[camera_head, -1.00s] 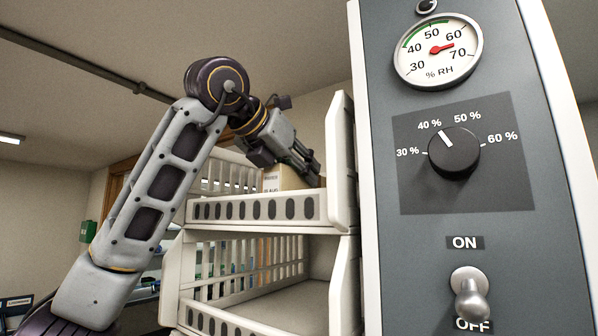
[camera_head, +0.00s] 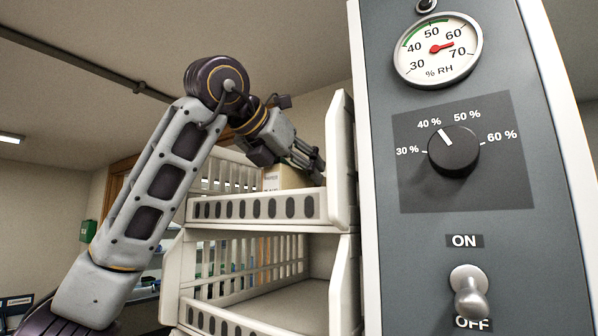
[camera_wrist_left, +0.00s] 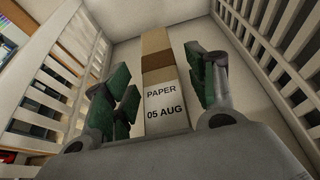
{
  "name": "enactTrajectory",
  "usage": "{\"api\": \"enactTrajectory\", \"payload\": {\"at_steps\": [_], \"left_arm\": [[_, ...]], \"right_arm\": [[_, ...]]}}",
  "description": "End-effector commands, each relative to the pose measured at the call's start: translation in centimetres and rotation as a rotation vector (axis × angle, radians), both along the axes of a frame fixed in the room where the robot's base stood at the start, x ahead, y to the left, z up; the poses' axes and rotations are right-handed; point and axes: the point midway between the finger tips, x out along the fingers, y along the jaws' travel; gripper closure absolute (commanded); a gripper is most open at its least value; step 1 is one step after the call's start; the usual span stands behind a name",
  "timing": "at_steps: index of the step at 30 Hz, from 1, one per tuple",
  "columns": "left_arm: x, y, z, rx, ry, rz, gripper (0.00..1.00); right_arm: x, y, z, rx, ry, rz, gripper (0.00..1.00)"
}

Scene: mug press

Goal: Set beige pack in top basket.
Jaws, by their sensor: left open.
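The beige pack (camera_head: 285,178) stands in the top basket (camera_head: 255,208), its upper part showing above the basket's front wall. In the left wrist view the pack (camera_wrist_left: 157,68) has a white label reading "PAPER 05 AUG" and rests on the basket floor (camera_wrist_left: 205,28). My left gripper (camera_head: 312,162) reaches over the top basket from the left. In the left wrist view its fingers (camera_wrist_left: 165,90) are open, one on each side of the pack, with gaps between them and the pack. My right gripper is not in view.
A lower basket (camera_head: 260,300) sits under the top one and looks empty where visible. A grey panel with a humidity gauge (camera_head: 438,50), a dial (camera_head: 453,151) and a toggle switch (camera_head: 469,291) stands close on the right. Slatted walls flank the gripper.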

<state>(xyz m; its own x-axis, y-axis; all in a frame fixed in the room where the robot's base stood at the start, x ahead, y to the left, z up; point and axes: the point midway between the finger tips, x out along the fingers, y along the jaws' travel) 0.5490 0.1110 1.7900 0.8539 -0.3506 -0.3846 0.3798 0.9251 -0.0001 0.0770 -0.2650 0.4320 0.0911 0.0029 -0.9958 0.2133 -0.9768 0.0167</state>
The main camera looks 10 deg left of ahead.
Motion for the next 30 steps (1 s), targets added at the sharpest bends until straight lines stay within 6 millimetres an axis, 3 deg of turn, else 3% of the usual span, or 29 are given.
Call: {"api": "enactTrajectory", "payload": {"at_steps": [8,30], "left_arm": [[-1.8,0.8,0.9,-0.001,-0.002,0.002,0.43],[-9.2,3.8,4.2,0.000,-0.002,0.001,0.43]], "right_arm": [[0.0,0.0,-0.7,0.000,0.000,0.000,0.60],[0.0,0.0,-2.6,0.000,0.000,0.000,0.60]]}}
